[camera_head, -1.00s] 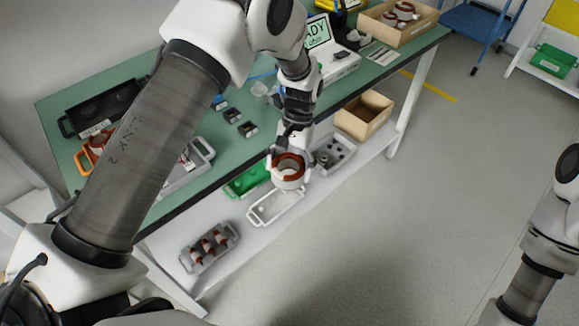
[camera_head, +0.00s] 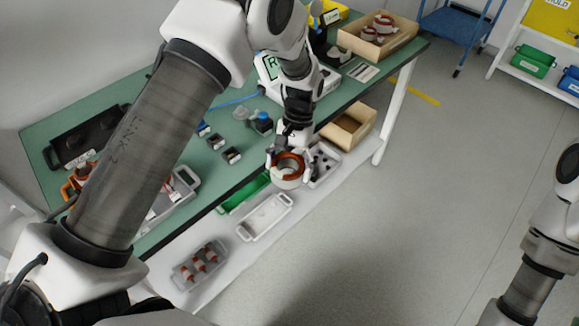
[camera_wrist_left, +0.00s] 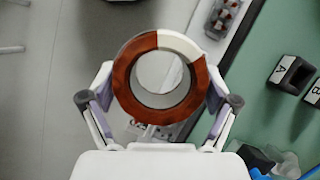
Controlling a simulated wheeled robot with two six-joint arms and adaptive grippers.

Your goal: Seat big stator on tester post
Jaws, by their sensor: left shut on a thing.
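My left gripper (camera_head: 291,168) is shut on the big stator (camera_head: 288,183), a ring with a copper-brown winding and a pale body. It holds the stator in the air in front of the bench's front edge. In the left wrist view the stator (camera_wrist_left: 125,85) sits between the two fingers with its opening facing the camera. The tester (camera_head: 327,88), a white unit with a lit screen, stands on the bench, partly hidden behind my left arm. I cannot make out its post. My right gripper is out of view.
The green bench top (camera_head: 50,128) carries a black tray (camera_head: 85,140), small black holders (camera_head: 231,155) and a wooden box (camera_head: 375,50) of stators. On the lower shelf are a white tray (camera_head: 264,217), a tray of small stators (camera_head: 178,272) and an open box (camera_head: 350,127). The floor at right is clear.

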